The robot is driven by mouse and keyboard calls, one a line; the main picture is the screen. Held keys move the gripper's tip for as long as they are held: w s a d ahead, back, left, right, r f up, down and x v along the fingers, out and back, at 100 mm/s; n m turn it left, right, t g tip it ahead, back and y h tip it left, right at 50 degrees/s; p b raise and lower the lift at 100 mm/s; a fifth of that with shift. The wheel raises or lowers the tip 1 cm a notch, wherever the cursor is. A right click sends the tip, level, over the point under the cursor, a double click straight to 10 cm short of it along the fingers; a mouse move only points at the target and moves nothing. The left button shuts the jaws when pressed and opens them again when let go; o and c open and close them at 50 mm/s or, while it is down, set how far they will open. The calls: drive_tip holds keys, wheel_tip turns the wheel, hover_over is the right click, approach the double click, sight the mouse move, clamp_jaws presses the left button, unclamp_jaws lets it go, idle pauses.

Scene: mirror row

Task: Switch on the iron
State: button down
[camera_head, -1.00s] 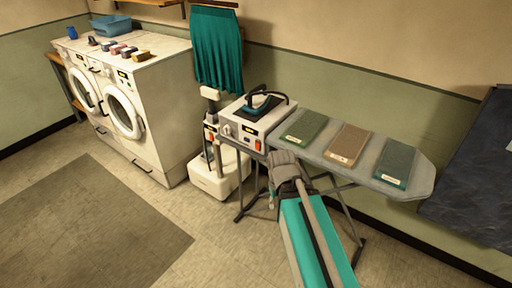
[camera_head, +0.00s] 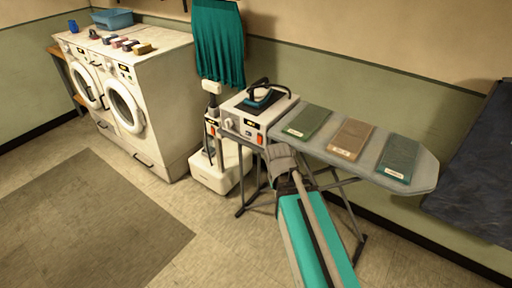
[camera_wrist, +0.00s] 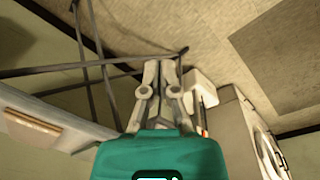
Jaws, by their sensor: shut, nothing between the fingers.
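The iron (camera_head: 260,98), dark with a teal body, rests on top of a white station box (camera_head: 237,127) at the left end of the ironing board (camera_head: 426,172). The station's front has a small lit display (camera_head: 250,123) and an orange-red switch (camera_head: 260,138). I cannot tell the switch's position. My gripper (camera_wrist: 160,66) is shut and empty in the wrist view. In the head view my arm's end is in front of the board's left part, just below and right of the station front, and the fingertips are hard to make out. The iron does not show in the wrist view.
Green, brown and teal cloths (camera_head: 307,122) lie on the board, whose legs spread below it. A white wheeled appliance (camera_head: 218,170) stands left of the station. White washers (camera_head: 157,85) stand further left. A dark-topped surface (camera_head: 480,160) is at the right. Floor at left is open.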

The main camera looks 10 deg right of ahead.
drive_tip(key=w+d+f+n+t+h+b, duration=0.15)
drive_tip(key=w+f+h+b, duration=0.25)
drive_tip(key=w+f+b, duration=0.4)
drive_tip(key=n+t+h+b, duration=0.7)
drive_tip(key=t+b, duration=0.3)
drive_tip(key=b, duration=0.9)
approach(259, 143)
drive_tip(key=v, duration=0.6)
drive_tip(key=shift+r, duration=0.35)
drive_tip(key=shift+w, duration=0.1)
drive_tip(key=b+x, duration=0.1)
drive_tip(key=x, duration=0.5)
drive_tip(key=b+x, duration=0.1)
drive_tip(key=x, duration=0.6)
drive_tip(key=shift+w+d+f, duration=0.1)
drive_tip(key=shift+w+f, duration=0.05)
drive_tip(key=shift+f, duration=0.1)
drive_tip(key=shift+w+d, duration=0.1)
drive_tip(key=shift+d, duration=0.1)
